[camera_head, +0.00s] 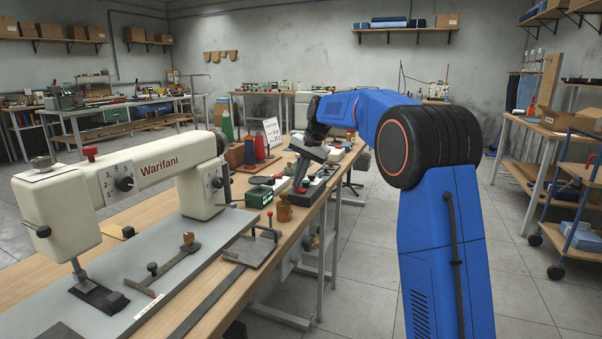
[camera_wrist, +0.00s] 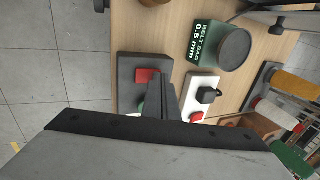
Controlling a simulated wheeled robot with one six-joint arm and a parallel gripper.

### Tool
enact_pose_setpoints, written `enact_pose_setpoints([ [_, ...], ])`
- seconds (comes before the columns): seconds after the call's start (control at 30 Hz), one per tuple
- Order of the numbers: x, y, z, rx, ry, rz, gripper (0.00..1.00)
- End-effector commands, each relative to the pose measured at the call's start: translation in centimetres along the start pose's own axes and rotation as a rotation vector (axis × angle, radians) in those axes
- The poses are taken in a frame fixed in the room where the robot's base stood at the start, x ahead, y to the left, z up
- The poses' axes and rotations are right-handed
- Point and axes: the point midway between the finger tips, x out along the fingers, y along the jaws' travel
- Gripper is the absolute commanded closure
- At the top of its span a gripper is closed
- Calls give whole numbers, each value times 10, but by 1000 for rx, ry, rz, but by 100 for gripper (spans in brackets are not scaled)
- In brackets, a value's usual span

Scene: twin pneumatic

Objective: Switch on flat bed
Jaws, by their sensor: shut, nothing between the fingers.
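A dark switch box lies on the bench in the wrist view (camera_wrist: 128,68). It carries a red button (camera_wrist: 147,76) and a green part (camera_wrist: 141,107), partly covered by my gripper. My gripper (camera_wrist: 168,90) is shut and empty, with its fingers over the right side of this box, just right of the red button. Whether they touch it, I cannot tell. In the head view, my gripper (camera_head: 299,180) points down over the bench. A cream sewing machine (camera_head: 155,178) marked Warifani stands on a grey plate at the left. No label naming the flat bed is legible.
Close to the right of the dark box is a white plate (camera_wrist: 202,83) with a black knob (camera_wrist: 207,95) and a red button (camera_wrist: 196,117). A green BELT SAG box (camera_wrist: 205,42) stands beyond it. Cones and a white sign (camera_head: 272,132) stand behind.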

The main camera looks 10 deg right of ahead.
Motion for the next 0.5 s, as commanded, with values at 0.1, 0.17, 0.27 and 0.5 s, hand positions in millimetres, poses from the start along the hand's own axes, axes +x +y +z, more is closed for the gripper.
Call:
enact_pose_setpoints([
  [0.1, 2, 0, 0, 0, 0, 0, 100],
  [0.17, 3, 0, 0, 0, 0, 0, 100],
  [0.27, 3, 0, 0, 0, 0, 0, 100],
  [0.5, 6, -2, 1, -3, -2, 28, 100],
])
